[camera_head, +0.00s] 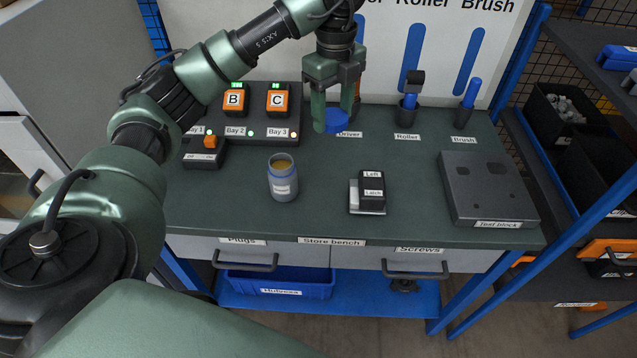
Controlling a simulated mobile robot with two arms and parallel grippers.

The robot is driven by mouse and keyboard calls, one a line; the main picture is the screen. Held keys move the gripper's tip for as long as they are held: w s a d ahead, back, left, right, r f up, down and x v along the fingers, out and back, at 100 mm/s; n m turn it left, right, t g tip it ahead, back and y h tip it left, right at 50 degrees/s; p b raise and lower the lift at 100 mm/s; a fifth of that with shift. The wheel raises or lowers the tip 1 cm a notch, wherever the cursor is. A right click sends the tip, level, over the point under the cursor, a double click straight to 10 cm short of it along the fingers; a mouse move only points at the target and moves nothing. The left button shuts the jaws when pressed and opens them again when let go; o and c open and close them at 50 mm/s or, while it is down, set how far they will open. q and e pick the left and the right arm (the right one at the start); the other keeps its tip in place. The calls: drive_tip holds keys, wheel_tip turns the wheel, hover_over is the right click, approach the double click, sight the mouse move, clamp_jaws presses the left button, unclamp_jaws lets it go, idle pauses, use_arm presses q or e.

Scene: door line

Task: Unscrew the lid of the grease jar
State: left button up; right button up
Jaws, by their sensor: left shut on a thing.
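The grease jar (284,180) stands upright on the bench, a grey-white container with a label and a blue rim. Its mouth is open and yellow-brown grease shows inside. My left gripper (334,120) points down at the back of the bench, behind and to the right of the jar. It is shut on the round blue lid (336,123), which is apart from the jar, beside the "Driver" label. I cannot tell whether the lid touches the bench. My right gripper is not in view.
The dark green bench (235,200) is clear around the jar. A small dark block labelled "Latch" (371,185) stands to its right, and a grey test block (487,190) lies farther right. Charger bays (250,128) are behind left. Roller (408,100) and brush (466,105) holders stand behind right.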

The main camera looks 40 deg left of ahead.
use_arm(q)
wheel_tip(320, 180, down, 5)
hover_over(329, 188)
wheel_tip(329, 188, down, 10)
drive_tip(key=shift+f+p, duration=0.15)
drive_tip(key=shift+p, duration=0.15)
wheel_tip(329, 188, down, 5)
drive_tip(key=shift+w+r+p, duration=0.1)
drive_tip(key=shift+r+p, duration=0.1)
drive_tip(key=shift+p, duration=0.15)
drive_tip(key=shift+f, duration=0.15)
drive_tip(key=o, duration=1.5)
